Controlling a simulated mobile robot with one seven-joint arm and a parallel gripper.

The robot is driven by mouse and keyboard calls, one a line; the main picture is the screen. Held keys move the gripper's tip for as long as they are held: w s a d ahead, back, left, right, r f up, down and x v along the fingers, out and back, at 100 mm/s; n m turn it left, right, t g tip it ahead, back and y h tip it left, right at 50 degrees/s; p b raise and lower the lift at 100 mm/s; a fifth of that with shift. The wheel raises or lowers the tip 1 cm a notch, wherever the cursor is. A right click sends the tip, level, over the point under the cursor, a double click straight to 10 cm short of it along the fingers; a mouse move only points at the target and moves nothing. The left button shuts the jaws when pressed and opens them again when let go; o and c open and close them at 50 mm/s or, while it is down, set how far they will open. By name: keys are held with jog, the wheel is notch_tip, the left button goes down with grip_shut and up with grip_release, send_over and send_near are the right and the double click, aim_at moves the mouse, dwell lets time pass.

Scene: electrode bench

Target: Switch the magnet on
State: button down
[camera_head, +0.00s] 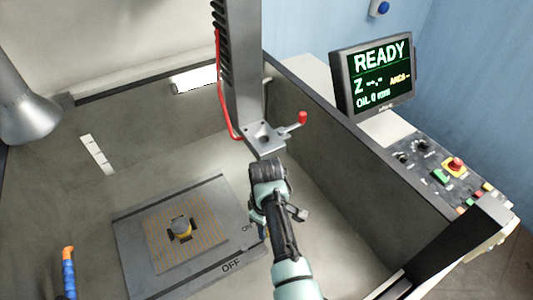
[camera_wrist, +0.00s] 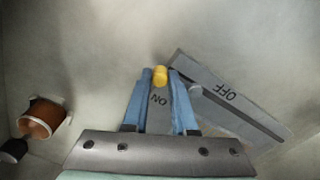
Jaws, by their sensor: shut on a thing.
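The magnet is a flat dark grey plate (camera_head: 135,240) on the floor of the tank, with a fine-lined square top and a small yellow-and-black piece (camera_head: 180,228) on it. Its front face bears ON and OFF marks; it also shows in the wrist view (camera_wrist: 262,122). My gripper (camera_head: 262,232) is at the ON end of that face. In the wrist view its blue fingers (camera_wrist: 160,82) are closed around a yellow-tipped handle (camera_wrist: 160,73), with the ON mark between them. A grey round pivot (camera_wrist: 195,88) sits just right of the fingers. My arm hides the handle in the head view.
The tank wall (camera_head: 330,150) stands to the right, with a READY screen (camera_head: 374,75) and control panel (camera_head: 440,170) beyond. A brown cylinder (camera_wrist: 42,118) is left in the wrist view.

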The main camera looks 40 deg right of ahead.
jog(key=shift+w+r, duration=0.1)
jog(key=c, duration=0.7)
grip_release()
notch_tip(320, 180, up, 13)
dwell(0.5)
